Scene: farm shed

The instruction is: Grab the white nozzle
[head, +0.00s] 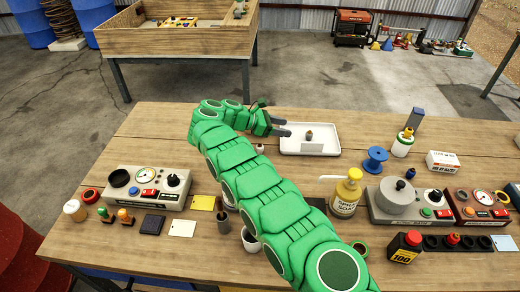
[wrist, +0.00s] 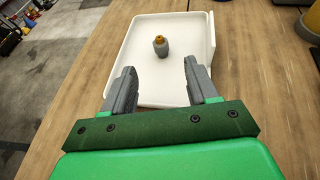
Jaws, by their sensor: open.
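My gripper (head: 284,128) is open and empty at the near left edge of a white tray. In the wrist view its two grey fingers (wrist: 160,72) reach over the tray's near part, apart from each other. A small grey nozzle-like piece with an orange-brown top (wrist: 161,46) stands upright in the tray, ahead of the fingers and between their lines; it also shows in the head view (head: 309,136). A small whitish piece (head: 260,149) stands on the table just below my gripper in the head view; I cannot tell whether it is a nozzle.
The white tray (head: 328,128) has a raised rim (wrist: 212,45). A control box (head: 148,188) is at left. Bare wood lies left of the tray.

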